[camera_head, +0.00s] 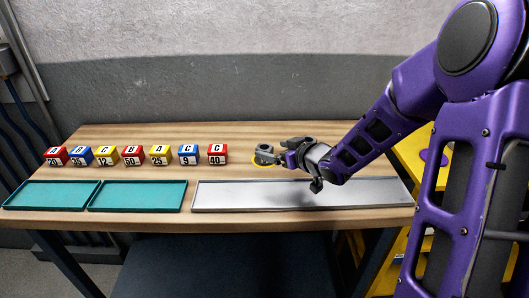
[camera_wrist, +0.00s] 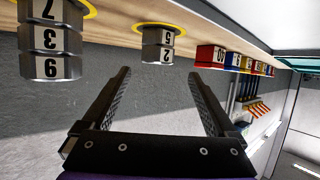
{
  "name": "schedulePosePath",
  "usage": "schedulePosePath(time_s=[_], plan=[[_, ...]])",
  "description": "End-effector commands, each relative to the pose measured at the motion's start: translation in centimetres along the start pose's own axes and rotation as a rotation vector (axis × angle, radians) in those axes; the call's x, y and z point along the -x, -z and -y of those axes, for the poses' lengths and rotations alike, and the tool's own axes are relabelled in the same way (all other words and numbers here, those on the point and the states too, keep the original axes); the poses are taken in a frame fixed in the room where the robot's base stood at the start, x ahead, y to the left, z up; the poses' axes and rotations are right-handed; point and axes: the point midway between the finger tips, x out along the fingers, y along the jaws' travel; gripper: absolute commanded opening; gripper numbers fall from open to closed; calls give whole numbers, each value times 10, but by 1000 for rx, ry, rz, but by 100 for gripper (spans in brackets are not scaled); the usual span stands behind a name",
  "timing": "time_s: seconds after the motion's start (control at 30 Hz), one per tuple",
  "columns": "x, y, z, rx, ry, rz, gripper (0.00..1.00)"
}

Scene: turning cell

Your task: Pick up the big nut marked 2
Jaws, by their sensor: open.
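The big nut marked 2 (camera_wrist: 158,45) is a grey metal piece with white number plates, standing on a yellow ring. In the wrist view it hangs from the top, as the picture is turned over. In the head view a grey nut (camera_head: 264,152) on a yellow ring, seemingly the same one, stands right of the block row. My gripper (camera_wrist: 159,73) is open and empty. Its fingers point toward the nut, which shows beyond and between the tips, apart from them. In the head view my gripper (camera_head: 283,158) is just right of the nut.
A second big nut (camera_wrist: 52,45) with several numbers stands left in the wrist view. Several coloured numbered blocks (camera_head: 132,155) line the wooden table (camera_head: 200,136). Teal trays (camera_head: 137,196) and a grey tray (camera_head: 240,196) lie along the front. A wall rises behind.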

Motion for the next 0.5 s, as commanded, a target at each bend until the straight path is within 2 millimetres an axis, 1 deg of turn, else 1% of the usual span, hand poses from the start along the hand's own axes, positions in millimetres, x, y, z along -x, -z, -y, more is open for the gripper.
schedulePosePath(time_s=[0.1, 0.23, 0.33, 0.5], plan=[[-20, -6, -2, -3, 3, 0, 92], [-38, -6, -3, -1, 3, -1, 92], [-45, -5, -4, -1, 1, 0, 92], [-46, -5, -4, -1, 0, 1, 92]])
